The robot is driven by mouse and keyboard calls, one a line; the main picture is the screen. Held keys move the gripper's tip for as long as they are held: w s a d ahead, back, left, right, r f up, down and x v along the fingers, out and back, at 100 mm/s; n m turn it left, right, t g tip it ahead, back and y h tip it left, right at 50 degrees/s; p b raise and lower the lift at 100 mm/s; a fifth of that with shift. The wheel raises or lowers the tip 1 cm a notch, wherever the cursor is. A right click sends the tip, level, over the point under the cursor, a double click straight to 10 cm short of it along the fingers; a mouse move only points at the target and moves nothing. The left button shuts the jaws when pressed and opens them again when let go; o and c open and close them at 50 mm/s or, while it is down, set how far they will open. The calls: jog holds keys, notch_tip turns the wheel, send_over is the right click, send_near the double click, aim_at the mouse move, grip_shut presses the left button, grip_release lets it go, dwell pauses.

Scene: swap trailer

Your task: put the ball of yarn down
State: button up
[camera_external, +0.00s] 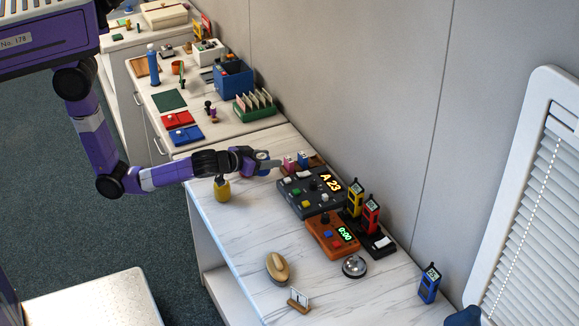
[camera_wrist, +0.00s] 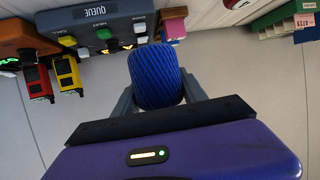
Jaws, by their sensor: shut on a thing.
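The ball of yarn (camera_wrist: 157,75) is deep blue with wound strands and fills the space between my fingers in the wrist view. My gripper (camera_wrist: 158,98) is shut on it, one grey finger on each side. In the external view my gripper (camera_external: 266,162) reaches in from the left over the white marbled counter (camera_external: 240,215), just left of the dark queue console (camera_external: 311,191). The yarn is small and mostly hidden by the gripper there. I cannot tell whether the yarn touches the counter.
A yellow item (camera_external: 221,188) stands below my forearm. Pink (camera_external: 289,163) and blue (camera_external: 303,158) items sit on a wooden holder beyond my gripper. An orange timer console (camera_external: 332,235), brush (camera_external: 278,267) and bell (camera_external: 354,266) lie nearer. The counter's left-middle is clear.

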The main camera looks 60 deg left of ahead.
aim_at(222, 190)
notch_tip(222, 190, down, 11)
jog(key=shift+r, duration=0.15)
jog(key=shift+b, duration=0.4)
jog(key=o, duration=1.1)
jog(key=shift+c, duration=0.2)
jog(key=v, duration=1.2)
